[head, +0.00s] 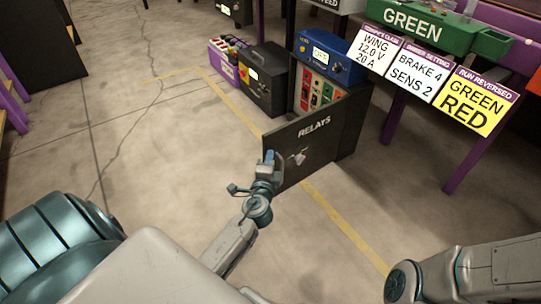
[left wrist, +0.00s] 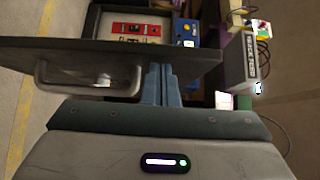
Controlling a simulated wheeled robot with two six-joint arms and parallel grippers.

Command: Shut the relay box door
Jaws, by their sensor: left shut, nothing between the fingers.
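The relay box (head: 347,135) is a black cabinet on the floor, with a panel of red and green parts showing inside. Its door (head: 325,145), marked RELAYS, stands open and hides part of the interior. A metal handle (head: 298,157) is on the door's face. My left gripper (head: 268,157) is shut and empty at the door's left edge, to the left of the handle. In the left wrist view its blue fingers (left wrist: 160,72) overlap the dark door (left wrist: 120,55), with the handle (left wrist: 85,80) to their left; contact is not certain. My right gripper is out of view.
A blue device (head: 330,55) sits on top of the relay box. A black unit (head: 264,80) and a purple box (head: 222,62) stand to its left. A purple-legged table with signs (head: 412,70) stands to the right. The floor in front is clear.

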